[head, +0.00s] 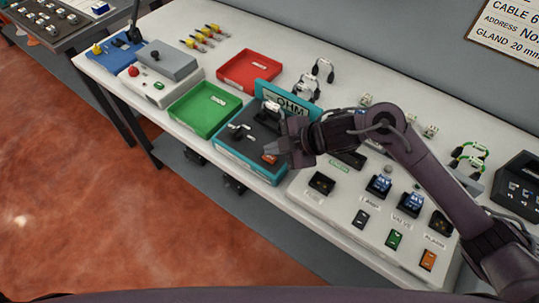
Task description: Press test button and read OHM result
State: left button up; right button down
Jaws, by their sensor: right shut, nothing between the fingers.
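The OHM tester (235,163) is a dark box with a teal edge on the white bench, with a teal OHM sign (291,109) at its back. An orange-red button (269,158) shows on its top near the right front corner. My right gripper (277,152) is shut and empty, with its tips right at the button; I cannot tell whether they touch it. My right arm reaches in from the right and hides part of the tester's right side. No readable result shows. My left gripper is not in view.
A green tray (205,113) and a red tray (249,70) lie left of the tester. A white panel (345,218) with labelled switches lies right, under my arm. Yellow-handled tools (203,38), cable loops (322,70) and a grey box with a red knob (160,87) stand further back.

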aim_at(274, 158)
jog(key=shift+f, duration=0.1)
dwell(0.4)
jog(key=shift+f, duration=0.35)
jog(key=shift+f+b, duration=0.45)
dwell(0.5)
dwell(0.4)
jog(key=shift+r+p, duration=0.85)
jog(key=shift+p, duration=0.05)
notch_tip(274, 158, up, 5)
jog(key=p, duration=0.5)
jog(key=shift+r, duration=0.1)
